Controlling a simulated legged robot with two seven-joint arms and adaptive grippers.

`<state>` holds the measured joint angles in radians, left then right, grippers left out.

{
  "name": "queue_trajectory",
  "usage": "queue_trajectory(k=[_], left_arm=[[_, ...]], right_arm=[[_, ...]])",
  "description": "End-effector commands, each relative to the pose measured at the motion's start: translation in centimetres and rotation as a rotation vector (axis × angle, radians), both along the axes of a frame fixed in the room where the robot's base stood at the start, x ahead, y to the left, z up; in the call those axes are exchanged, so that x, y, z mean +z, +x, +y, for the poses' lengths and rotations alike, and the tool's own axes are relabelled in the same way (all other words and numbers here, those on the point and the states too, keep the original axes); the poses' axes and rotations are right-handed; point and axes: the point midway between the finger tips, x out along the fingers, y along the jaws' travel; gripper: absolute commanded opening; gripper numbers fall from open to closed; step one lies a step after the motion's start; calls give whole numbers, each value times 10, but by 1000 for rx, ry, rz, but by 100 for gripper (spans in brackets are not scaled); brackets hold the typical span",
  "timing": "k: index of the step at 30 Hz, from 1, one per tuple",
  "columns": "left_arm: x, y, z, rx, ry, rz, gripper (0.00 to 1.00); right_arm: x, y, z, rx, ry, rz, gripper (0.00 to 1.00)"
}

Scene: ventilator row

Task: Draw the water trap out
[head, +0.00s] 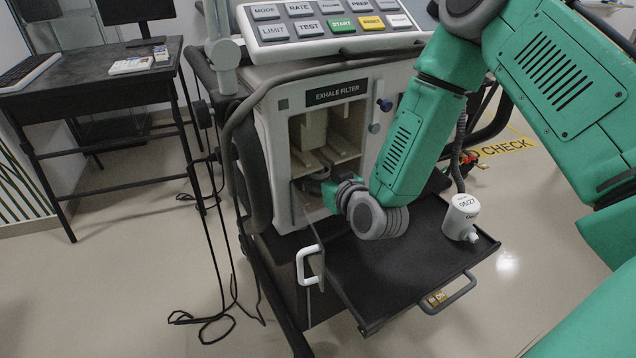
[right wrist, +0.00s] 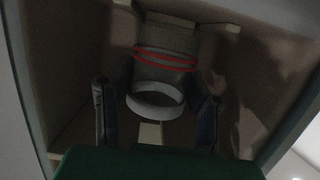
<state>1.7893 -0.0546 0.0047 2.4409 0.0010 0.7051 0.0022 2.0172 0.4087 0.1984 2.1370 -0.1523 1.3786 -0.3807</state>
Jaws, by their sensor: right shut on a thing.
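The water trap (right wrist: 163,80) appears as a dull cylinder with red rings and a pale round rim in the right wrist view, inside a beige compartment. My right gripper (right wrist: 156,112) has a finger on each side of it and is shut on it. In the head view, my right gripper (head: 322,188) reaches into the lower part of the open bay under the EXHALE FILTER label (head: 337,92). The gripper and wrist hide the trap there. My left gripper is not in view.
A black tray (head: 400,270) with a front handle juts out below the bay. A white canister (head: 461,218) marked 08/27 stands at its right, below a grey hose. An open door with a white handle (head: 309,266) hangs left of the tray. The tray's middle is clear.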

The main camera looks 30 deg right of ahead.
Motion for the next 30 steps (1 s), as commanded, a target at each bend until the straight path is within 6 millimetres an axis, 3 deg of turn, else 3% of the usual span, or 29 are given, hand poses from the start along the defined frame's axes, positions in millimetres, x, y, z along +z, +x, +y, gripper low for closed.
queue_trajectory(k=[8, 30], left_arm=[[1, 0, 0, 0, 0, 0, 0], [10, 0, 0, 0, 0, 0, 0]], right_arm=[[0, -5, 0, 0, 0, 0, 15], [0, -54, 2, 1, 0, 1, 15]])
